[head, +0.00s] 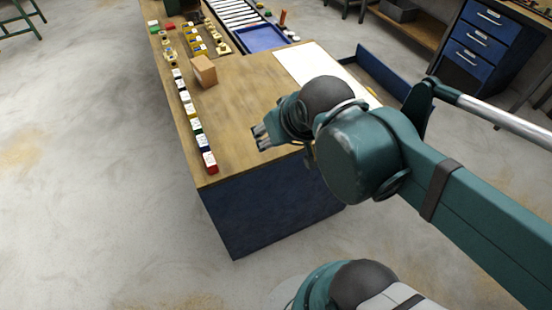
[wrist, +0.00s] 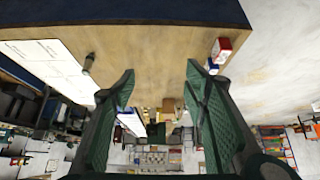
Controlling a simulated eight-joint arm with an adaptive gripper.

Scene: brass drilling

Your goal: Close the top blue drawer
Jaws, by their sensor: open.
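An open blue drawer (head: 384,72) sticks out from the right side of the wooden workbench (head: 240,90). Part of it is hidden behind my arm. My gripper (head: 262,138) is above the near end of the bench top, left of the drawer and apart from it. In the wrist view its two green fingers (wrist: 160,82) are spread wide with nothing between them. I cannot make out the drawer in the wrist view.
A row of small labelled boxes (head: 190,110) lines the bench's left edge. A cardboard box (head: 203,71) and a white sheet (head: 315,66) are on top. A blue cabinet (head: 478,42) with several seemingly shut drawers stands at the back right.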

